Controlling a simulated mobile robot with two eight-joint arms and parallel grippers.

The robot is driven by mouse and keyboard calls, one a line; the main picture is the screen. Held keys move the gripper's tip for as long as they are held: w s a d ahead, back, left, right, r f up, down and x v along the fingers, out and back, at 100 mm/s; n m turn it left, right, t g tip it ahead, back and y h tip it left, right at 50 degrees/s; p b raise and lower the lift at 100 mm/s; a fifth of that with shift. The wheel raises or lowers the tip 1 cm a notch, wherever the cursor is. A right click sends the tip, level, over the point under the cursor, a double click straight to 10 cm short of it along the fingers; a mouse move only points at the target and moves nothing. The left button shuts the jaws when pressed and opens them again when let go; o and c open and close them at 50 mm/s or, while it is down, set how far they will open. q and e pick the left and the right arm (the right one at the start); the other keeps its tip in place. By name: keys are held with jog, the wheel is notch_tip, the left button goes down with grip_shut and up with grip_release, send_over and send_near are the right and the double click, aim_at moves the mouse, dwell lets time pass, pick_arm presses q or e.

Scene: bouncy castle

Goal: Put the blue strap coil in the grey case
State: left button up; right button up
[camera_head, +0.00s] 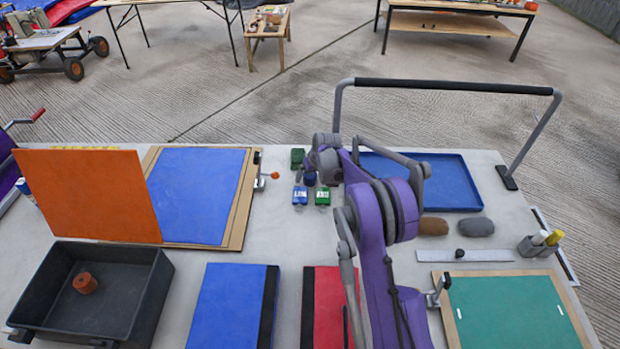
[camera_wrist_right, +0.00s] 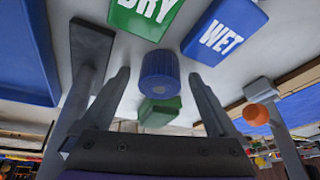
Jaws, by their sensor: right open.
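The blue strap coil (camera_wrist_right: 160,72) stands between the two open fingers of my right gripper (camera_wrist_right: 159,88) in the right wrist view. I cannot tell whether either finger touches it. In the head view, my right gripper (camera_head: 312,168) points down behind the labelled blocks, and only a little of the blue coil (camera_head: 309,179) shows. The grey case (camera_head: 140,300) is a dark open box at the front left, with an orange coil (camera_head: 85,283) inside. My left gripper is not in view.
A blue WET block (camera_head: 300,196) and a green DRY block (camera_head: 322,197) stand close to the coil, with another green block (camera_head: 297,158) behind. An upright orange panel (camera_head: 90,195) stands behind the case. A blue tray (camera_head: 455,185) lies at the back right.

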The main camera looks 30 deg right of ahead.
jog(key=shift+c, duration=0.3)
grip_shut()
jog(key=shift+r, duration=0.15)
